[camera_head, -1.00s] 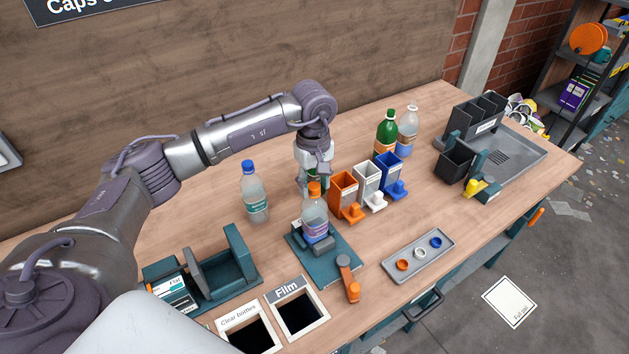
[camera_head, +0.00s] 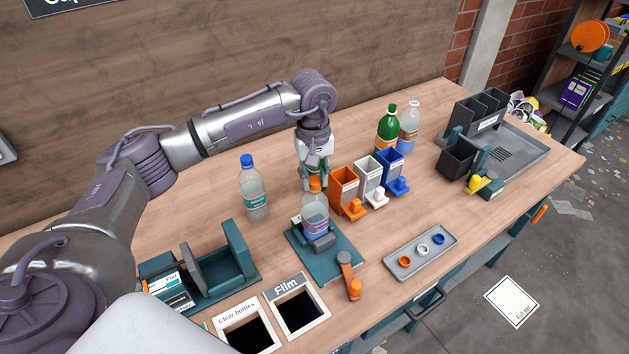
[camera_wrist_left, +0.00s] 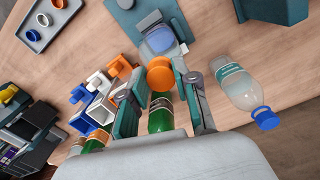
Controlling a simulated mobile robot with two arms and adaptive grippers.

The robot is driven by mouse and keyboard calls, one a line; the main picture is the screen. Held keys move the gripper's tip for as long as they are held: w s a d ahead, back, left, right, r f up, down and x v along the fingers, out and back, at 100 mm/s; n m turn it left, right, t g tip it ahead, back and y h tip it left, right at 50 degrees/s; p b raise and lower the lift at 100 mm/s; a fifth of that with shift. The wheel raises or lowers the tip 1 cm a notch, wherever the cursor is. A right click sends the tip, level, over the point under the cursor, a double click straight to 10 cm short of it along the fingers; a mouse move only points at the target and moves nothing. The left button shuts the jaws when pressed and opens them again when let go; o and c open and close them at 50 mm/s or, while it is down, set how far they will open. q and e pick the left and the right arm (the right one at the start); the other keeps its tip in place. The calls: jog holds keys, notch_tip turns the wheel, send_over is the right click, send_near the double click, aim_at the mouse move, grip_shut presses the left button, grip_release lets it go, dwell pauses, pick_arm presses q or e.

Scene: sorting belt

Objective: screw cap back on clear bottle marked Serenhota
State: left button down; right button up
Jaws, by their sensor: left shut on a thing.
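A clear bottle (camera_head: 315,220) with a purple-blue lower part stands upright in a teal clamp stand (camera_head: 342,262). Its label is too small to read. An orange cap (camera_head: 315,184) sits on its mouth, and it also shows in the left wrist view (camera_wrist_left: 160,76). My left gripper (camera_head: 316,181) reaches down from behind, its fingers shut on the orange cap at the bottle's top. In the left wrist view the two fingers (camera_wrist_left: 160,80) lie on either side of the cap. My right gripper is not in view.
A clear bottle with a blue cap (camera_head: 253,192) stands to the left. A green bottle (camera_wrist_left: 160,116) is partly hidden behind my fingers. Orange (camera_head: 344,188), white (camera_head: 367,176) and blue (camera_head: 389,165) bins stand close right. A grey tray (camera_head: 402,268) holds cap rings.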

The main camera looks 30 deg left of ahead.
aim_at(314, 181)
pick_arm(q)
jog(key=c, duration=0.8)
grip_release()
jog(key=shift+r, duration=0.1)
notch_tip(314, 181, up, 12)
jog(key=shift+f, duration=0.1)
